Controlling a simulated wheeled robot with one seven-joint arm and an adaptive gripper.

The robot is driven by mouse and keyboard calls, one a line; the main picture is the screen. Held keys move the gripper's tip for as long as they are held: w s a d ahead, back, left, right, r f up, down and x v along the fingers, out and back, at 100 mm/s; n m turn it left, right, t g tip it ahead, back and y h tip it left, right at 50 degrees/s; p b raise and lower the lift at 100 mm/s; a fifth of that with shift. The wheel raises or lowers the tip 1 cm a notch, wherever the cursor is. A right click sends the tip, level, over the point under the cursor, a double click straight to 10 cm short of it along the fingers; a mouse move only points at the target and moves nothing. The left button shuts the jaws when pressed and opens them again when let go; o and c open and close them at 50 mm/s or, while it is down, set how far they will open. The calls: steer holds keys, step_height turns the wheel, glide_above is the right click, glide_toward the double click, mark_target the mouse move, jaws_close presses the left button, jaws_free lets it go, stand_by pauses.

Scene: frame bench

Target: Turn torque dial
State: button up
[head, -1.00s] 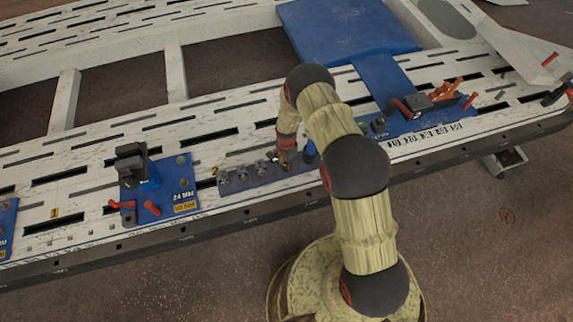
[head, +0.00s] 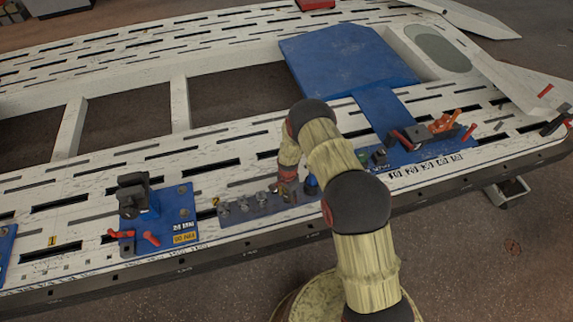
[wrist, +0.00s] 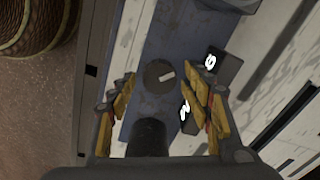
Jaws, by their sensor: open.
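The dial (wrist: 158,75), a round dark knob with a short pale mark on its top, sits on a blue-grey strip in the wrist view. My gripper (wrist: 159,82) is open, its yellow fingers on either side of the dial with gaps to it. I cannot tell how high the fingertips are above the strip. In the head view the strip (head: 243,215) lies along the bench's front edge with several small knobs on it. My gripper (head: 287,188) is at its right part there, largely hidden by my arm.
A dark cylinder (wrist: 148,138) stands beside the dial, low between the fingers. Dark blocks with white numerals (wrist: 210,62) are close to the right finger. A blue clamp plate (head: 183,215) with red handles lies left on the slotted white bench (head: 95,180); another clamp (head: 440,125) is right.

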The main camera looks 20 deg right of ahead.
steer(key=n+p, duration=0.1)
steer(key=n, duration=0.6)
steer(key=n+p, duration=0.1)
steer(key=n, duration=0.5)
steer(key=shift+n, duration=0.3)
steer(key=n+p, duration=0.1)
steer(key=n, duration=0.3)
steer(key=shift+a, duration=0.1)
steer(key=n+p, duration=0.1)
steer(key=n, duration=0.2)
steer(key=shift+p, duration=0.3)
steer(key=n+p, duration=0.2)
steer(key=n, duration=0.3)
steer(key=shift+r+n, duration=0.2)
steer(key=shift+n, duration=0.2)
step_height(320, 180, up, 7)
steer(key=shift+r+p, duration=0.1)
steer(key=shift+p, duration=0.85)
steer(key=w+r+m+b, duration=0.2)
steer(key=w+r, duration=0.2)
steer(key=r, duration=1)
step_height(320, 180, up, 12)
steer(key=m+t, duration=0.2)
glide_above(287, 197)
steer(key=w, duration=0.3)
steer(key=shift+s+r+b, duration=0.15)
steer(key=shift+s+b, duration=0.05)
steer(key=shift+b, duration=0.2)
